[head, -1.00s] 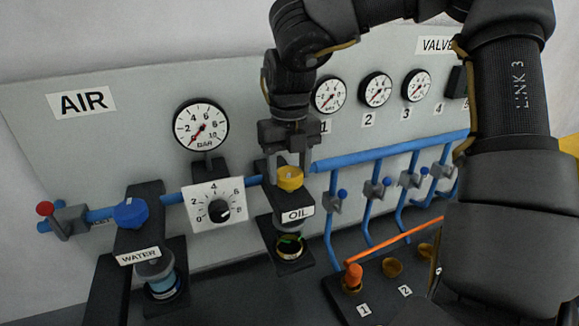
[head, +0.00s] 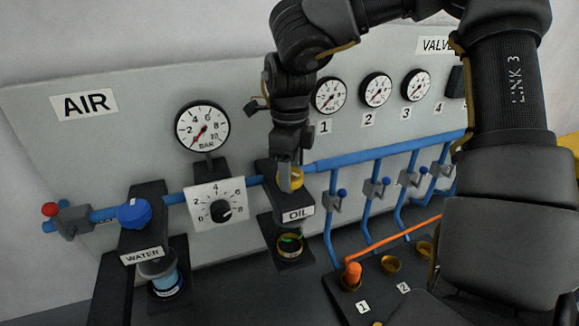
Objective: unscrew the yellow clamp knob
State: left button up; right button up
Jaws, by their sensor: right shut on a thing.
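The yellow clamp knob (head: 297,178) sits on top of the dark clamp bracket labelled OIL (head: 297,213). My right gripper (head: 289,176) reaches down from above and is shut on the knob. Its fingers hide part of the knob, and the wrist is turned so one finger is toward the viewer. Below the bracket, a cup with a yellowish rim (head: 289,245) stands on a dark base. My left gripper is not in view.
A blue knob (head: 134,213) tops the WATER clamp (head: 141,256) at left. A pressure gauge (head: 202,128) and a numbered dial (head: 221,210) stand between. Blue pipes with small valves (head: 376,188) run at right.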

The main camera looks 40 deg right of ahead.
jog(key=n, duration=0.6)
jog(key=shift+s+n+p, duration=0.1)
jog(key=shift+n+p, duration=0.2)
jog(key=shift+p, duration=0.1)
jog(key=n, duration=0.6)
jog(key=shift+p, duration=0.35)
jog(key=o, duration=1)
